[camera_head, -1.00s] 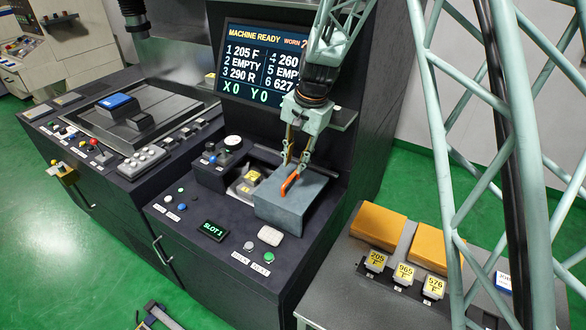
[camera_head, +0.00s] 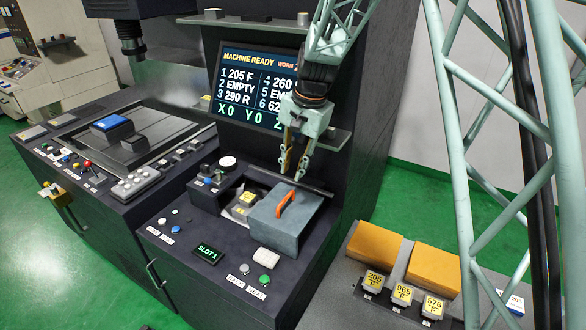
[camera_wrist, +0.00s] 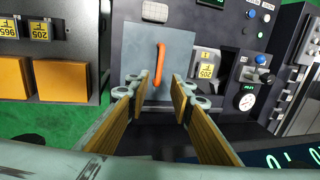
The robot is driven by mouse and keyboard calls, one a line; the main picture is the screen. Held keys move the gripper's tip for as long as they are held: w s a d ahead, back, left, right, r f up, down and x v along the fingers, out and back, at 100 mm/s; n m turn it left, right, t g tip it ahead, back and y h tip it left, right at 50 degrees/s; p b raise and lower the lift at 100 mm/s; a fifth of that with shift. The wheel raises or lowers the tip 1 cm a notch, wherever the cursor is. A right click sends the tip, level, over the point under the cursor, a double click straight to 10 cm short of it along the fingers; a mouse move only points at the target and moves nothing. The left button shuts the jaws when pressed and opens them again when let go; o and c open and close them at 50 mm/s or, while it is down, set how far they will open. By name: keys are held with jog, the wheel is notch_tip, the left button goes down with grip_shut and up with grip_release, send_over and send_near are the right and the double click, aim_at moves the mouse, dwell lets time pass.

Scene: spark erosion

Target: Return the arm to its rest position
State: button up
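My gripper (camera_head: 292,174) is above and behind the grey-blue cover block (camera_head: 288,228) with the orange handle (camera_head: 286,203). Its fingers are apart, with nothing between them. In the wrist view, the open fingers (camera_wrist: 157,88) reach toward the cover (camera_wrist: 139,50) and the orange handle (camera_wrist: 159,64), which is beyond the tips and clear of them. The cover sits on the machine's front deck, beside an open recess with a yellow-labelled piece (camera_head: 245,198).
The screen (camera_head: 252,88) reads MACHINE READY and stands behind my gripper, with a shelf (camera_head: 330,138) close by. The right bench holds orange blocks (camera_head: 375,245) and labelled holders 205, 965 and 576 (camera_head: 402,295). A lattice structure stands at right. A small display (camera_head: 207,253) reads SLOT 1.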

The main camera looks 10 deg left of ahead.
jog(key=s+d+r+n+t+b, duration=0.1)
jog(key=s+d+r+b, duration=0.1)
jog(key=s+d+r, duration=0.7)
jog(key=s+d+r+n+t+b, duration=0.1)
jog(key=s+d+r+b, duration=0.2)
jog(key=s+d+r, duration=0.7)
jog(key=s+d+f+b, duration=0.1)
jog(key=s+d+f, duration=0.1)
jog(key=s+d, duration=0.3)
jog(key=s+d+f+n+h+b, duration=0.1)
jog(key=s+d, duration=0.5)
jog(key=s, duration=0.7)
jog(key=s+d+f+t+h+b, duration=0.1)
jog(key=s+d+f+b, duration=0.2)
jog(key=s, duration=0.7)
jog(key=shift+d+n, duration=0.4)
jog(key=shift+d, duration=0.8)
